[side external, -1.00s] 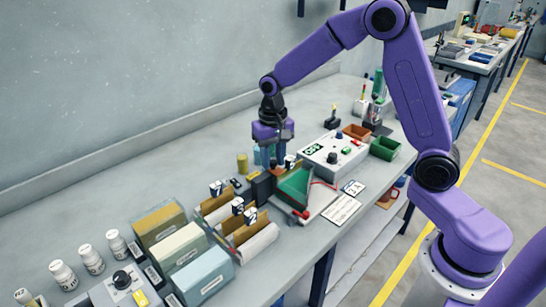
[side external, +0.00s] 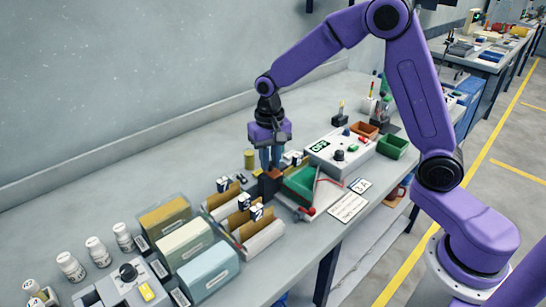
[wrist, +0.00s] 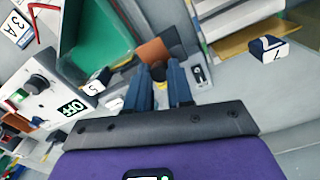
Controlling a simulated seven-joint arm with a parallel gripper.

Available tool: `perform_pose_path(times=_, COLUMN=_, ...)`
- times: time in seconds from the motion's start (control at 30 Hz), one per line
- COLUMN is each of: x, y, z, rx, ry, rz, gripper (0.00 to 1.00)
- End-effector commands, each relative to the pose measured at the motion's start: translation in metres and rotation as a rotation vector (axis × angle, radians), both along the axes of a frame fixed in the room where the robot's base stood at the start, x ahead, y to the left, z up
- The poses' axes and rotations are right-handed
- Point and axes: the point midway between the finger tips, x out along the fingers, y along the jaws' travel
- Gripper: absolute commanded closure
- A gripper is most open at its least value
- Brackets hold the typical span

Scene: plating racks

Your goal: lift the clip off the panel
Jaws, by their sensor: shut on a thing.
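I cannot tell whether the clip still touches the panel.
A white supply box (side external: 338,152) reading OFF stands behind the bath. A red clip (side external: 306,211) lies at the bath's front. File-like racks with numbered tags (side external: 246,226) stand to the left. An orange bin (side external: 363,130) and a green bin (side external: 392,146) are at right.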

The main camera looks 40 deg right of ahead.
Motion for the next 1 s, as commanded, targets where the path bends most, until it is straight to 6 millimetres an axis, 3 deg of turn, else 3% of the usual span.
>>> perform_pose_path(times=0.1, x=0.0, y=0.006, z=0.001, rx=0.008, ry=-0.004, rz=0.004, gripper=1.0)
perform_pose_path(times=0.13, x=0.0, y=0.006, z=0.001, rx=0.008, ry=-0.005, rz=0.005, gripper=0.69)
perform_pose_path(times=0.17, x=0.0, y=0.006, z=0.001, rx=0.008, ry=-0.004, rz=0.005, gripper=0.67)
perform_pose_path(times=0.57, x=0.0, y=0.004, z=0.006, rx=0.006, ry=-0.004, rz=0.004, gripper=0.67)
perform_pose_path(times=0.77, x=0.001, y=0.004, z=0.036, rx=0.008, ry=-0.009, rz=0.004, gripper=0.67)
perform_pose_path(times=1.0, x=0.001, y=0.004, z=0.087, rx=0.008, ry=-0.009, rz=0.004, gripper=0.67)
